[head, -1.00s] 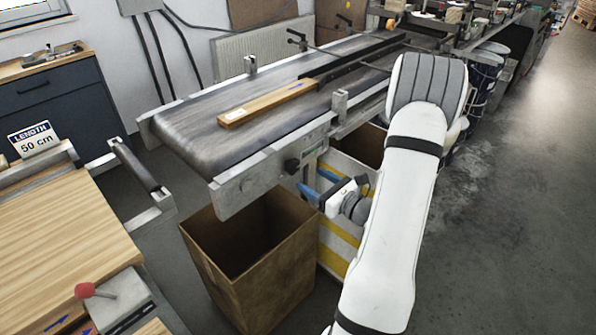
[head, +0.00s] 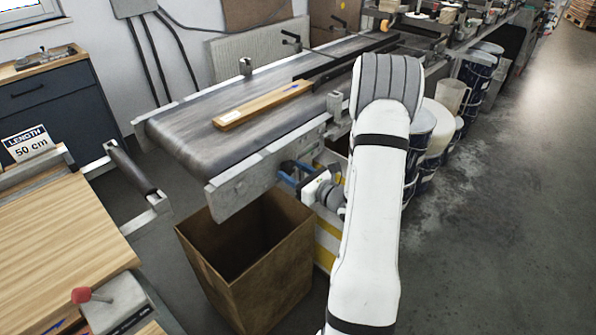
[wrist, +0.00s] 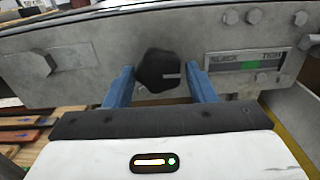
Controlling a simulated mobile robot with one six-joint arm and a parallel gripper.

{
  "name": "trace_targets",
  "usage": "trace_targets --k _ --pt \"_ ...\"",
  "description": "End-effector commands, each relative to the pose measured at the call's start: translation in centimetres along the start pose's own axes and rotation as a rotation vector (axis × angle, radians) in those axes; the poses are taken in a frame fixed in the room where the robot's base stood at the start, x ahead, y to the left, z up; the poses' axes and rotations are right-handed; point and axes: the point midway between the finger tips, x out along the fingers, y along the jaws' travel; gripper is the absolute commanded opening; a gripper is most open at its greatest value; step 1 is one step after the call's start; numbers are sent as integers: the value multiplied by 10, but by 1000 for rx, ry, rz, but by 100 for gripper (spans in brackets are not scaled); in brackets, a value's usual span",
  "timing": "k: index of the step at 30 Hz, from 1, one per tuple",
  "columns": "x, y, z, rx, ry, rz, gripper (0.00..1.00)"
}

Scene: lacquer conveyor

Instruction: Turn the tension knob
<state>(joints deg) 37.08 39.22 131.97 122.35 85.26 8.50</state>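The tension knob (wrist: 159,71) is a black, many-sided knob on the conveyor's metal side plate. A pale line on its face points right. My gripper (wrist: 161,80) is open, with one blue finger on each side of the knob and the fingertips close to its sides. I cannot tell whether they touch it. To the knob's right is a SLACK–TIGHT gauge (wrist: 247,65) with a green mark near its middle. In the head view my gripper (head: 293,172) is at the conveyor's near side, and the fingers hide the knob there.
A wooden plank (head: 262,104) lies on the conveyor belt (head: 190,132). An open cardboard box (head: 281,274) stands below the conveyor end. A bolt head (wrist: 40,64) sits left of the knob. Paint buckets (head: 421,130) stand right of my arm.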

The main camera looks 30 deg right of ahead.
Motion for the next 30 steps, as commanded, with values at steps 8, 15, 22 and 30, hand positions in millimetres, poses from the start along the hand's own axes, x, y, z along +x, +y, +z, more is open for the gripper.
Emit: trace_targets --k 8,15,22,30 --pt "0 -1 0 0 0 -1 27" --pt "-1 -1 2 58 0 -3 22" --pt "-1 -2 1 224 0 -4 22" --pt "-1 -2 0 245 -1 -5 22"
